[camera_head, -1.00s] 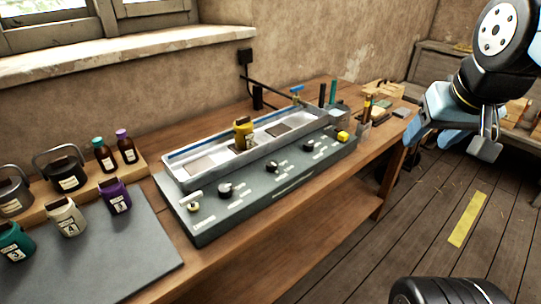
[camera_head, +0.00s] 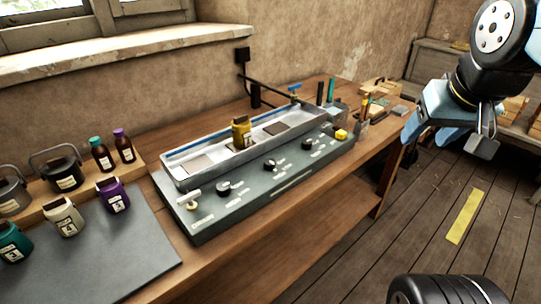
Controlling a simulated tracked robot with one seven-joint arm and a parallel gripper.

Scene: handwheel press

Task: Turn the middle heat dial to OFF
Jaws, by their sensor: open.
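The grey control panel (camera_head: 245,207) sits on the wooden workbench along the front of a long metal trough. The middle dial (camera_head: 269,165) lies between the left dial (camera_head: 223,188) and the right dial (camera_head: 307,144). Small white labels surround each dial, but they are too small to read, and I cannot tell the middle dial's setting. My gripper (camera_head: 482,147) is at the right of the view, above the floor beyond the bench's front edge. It is open and empty, well apart from the panel.
A yellow container (camera_head: 241,133) stands in the trough (camera_head: 188,182). Pots and bottles stand left, near a grey mat (camera_head: 110,245). Floor space in front is open.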

